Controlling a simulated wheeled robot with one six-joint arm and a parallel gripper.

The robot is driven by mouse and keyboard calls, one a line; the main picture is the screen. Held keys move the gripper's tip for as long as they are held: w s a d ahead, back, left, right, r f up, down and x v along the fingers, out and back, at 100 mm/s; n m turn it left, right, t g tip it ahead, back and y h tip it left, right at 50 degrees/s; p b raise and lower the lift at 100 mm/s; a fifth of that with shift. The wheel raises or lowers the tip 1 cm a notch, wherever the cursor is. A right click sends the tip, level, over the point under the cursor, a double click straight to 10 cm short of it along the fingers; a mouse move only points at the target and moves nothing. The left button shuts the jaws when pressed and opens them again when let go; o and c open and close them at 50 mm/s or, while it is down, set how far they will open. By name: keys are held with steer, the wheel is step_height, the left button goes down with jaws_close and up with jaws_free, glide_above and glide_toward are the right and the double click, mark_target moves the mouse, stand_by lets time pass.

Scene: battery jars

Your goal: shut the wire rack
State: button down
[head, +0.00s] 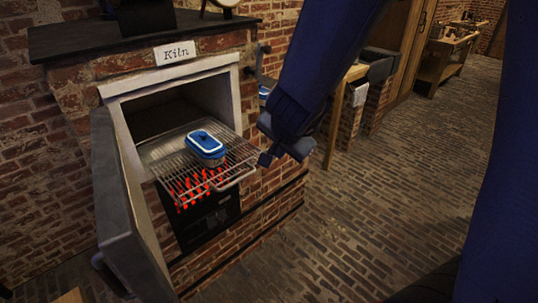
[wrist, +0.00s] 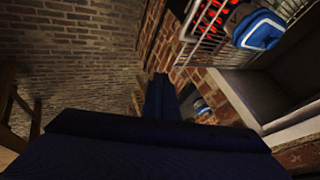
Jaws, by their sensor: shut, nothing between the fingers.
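The wire rack (head: 184,168) is slid partly out of the kiln opening, with its front bar handle (head: 236,179) sticking out toward the room. In the wrist view the rack (wrist: 203,32) crosses the upper right. A glass container with a blue lid (head: 205,145) stands on the rack; it also shows in the wrist view (wrist: 258,30). My gripper (head: 264,160) is shut and empty, pointing down just to the right of the rack's front right part in the head view. The wrist view shows my shut gripper (wrist: 160,85) apart from the rack.
The kiln door (head: 125,215) hangs open on the left. Red glowing elements (head: 195,187) show below the rack. Another blue-lidded container (head: 264,91) sits behind my arm. The brick floor (head: 340,240) in front is clear. A wooden bench (head: 448,62) stands far back.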

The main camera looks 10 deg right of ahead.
steer(key=w+a+f+b, duration=0.1)
steer(key=w+f+b, duration=0.2)
steer(key=w+f, duration=0.5)
steer(key=shift+w+a+b, duration=0.35)
steer(key=shift+w, duration=0.35)
